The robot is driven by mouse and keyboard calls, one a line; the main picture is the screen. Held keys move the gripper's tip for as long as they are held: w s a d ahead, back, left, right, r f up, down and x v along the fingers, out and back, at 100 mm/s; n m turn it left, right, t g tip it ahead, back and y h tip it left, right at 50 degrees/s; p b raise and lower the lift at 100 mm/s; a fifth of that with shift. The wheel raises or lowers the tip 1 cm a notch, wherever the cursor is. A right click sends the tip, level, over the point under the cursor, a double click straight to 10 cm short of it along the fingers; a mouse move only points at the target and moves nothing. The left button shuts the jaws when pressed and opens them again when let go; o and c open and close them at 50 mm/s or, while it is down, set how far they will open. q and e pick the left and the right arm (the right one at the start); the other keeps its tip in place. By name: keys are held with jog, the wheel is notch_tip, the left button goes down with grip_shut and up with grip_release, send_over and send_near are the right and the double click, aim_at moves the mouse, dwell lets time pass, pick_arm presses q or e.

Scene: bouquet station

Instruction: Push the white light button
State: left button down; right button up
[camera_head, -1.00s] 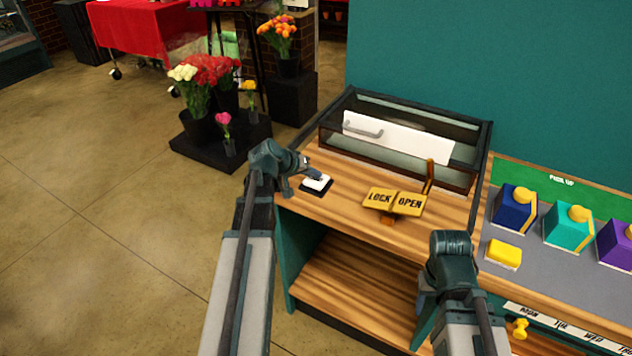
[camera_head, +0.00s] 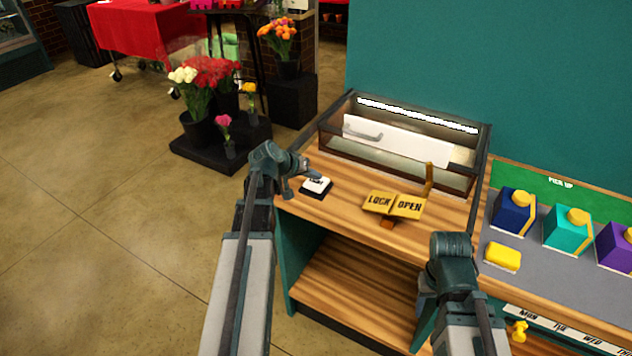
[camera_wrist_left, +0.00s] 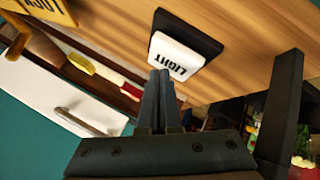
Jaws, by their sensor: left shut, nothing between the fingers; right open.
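The white light button (camera_head: 317,184) sits on a black base on the wooden counter, left of the lock/open sign. In the left wrist view the button (camera_wrist_left: 177,56) reads "LIGHT". My left gripper (camera_head: 313,174) is shut and empty, its tips at the button's edge in the left wrist view (camera_wrist_left: 160,76); I cannot tell whether they touch it. A light strip (camera_head: 418,114) glows inside the glass case (camera_head: 400,150) behind. My right gripper is mostly hidden behind its own wrist (camera_head: 452,262), low in front of the counter.
The yellow lock/open sign (camera_head: 394,204) with its lever stands on the counter (camera_head: 345,215). Blue, teal and purple boxes (camera_head: 514,210) and a yellow block (camera_head: 503,256) are at the right.

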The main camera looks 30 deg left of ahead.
aim_at(314, 183)
pick_arm(q)
jog(key=shift+r, duration=0.3)
notch_tip(314, 183, up, 6)
jog(key=p, duration=0.6)
jog(key=shift+f, duration=0.1)
jog(key=s+d+f+m+g, duration=0.1)
jog(key=s+d, duration=0.1)
jog(key=d, duration=0.4)
jog(key=s+d+f+m+g, duration=0.2)
jog(key=s+d, duration=0.1)
jog(key=d, duration=0.3)
jog(key=s+d+f+m+g, duration=0.1)
jog(key=s+d, duration=0.1)
jog(key=d, duration=0.4)
jog(key=shift+s+d+f+g, duration=0.15)
jog(key=shift+d+f+g, duration=0.1)
jog(key=shift+g, duration=0.15)
jog(key=s+d+f+m+g+y, duration=0.1)
jog(key=s+d+m+g+y, duration=0.1)
jog(key=s+d, duration=0.3)
jog(key=s+d+f+m+g+y, duration=0.1)
jog(key=s+d+m+g+y, duration=0.1)
jog(key=s+d, duration=0.4)
jog(key=s, duration=0.4)
jog(key=shift+s+m+y, duration=0.3)
jog(key=shift+m, duration=0.1)
